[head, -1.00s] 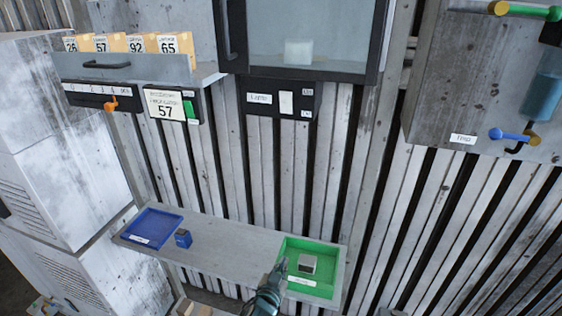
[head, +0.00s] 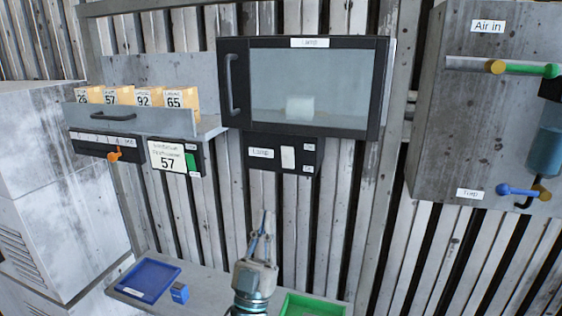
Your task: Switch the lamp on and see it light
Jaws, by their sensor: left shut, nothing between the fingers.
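A black switch panel (head: 262,153) is fixed under a glass-fronted cabinet. It carries a white label that seems to read lamp and a pale rocker switch (head: 288,157), with small labels at its right end. The cabinet (head: 310,85) has a dark frame, and a whitish block (head: 299,107) sits behind its glass. No glow shows there. My left gripper (head: 267,218) is shut and empty, pointing up below the panel, apart from it in the picture. My right gripper is out of view.
A shelf (head: 212,290) below holds a blue tray (head: 150,279), a small blue block (head: 180,293) and a green tray (head: 312,305). Left are a card drawer (head: 120,117) and an orange lever (head: 115,155). Right is a grey pipework box (head: 465,110).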

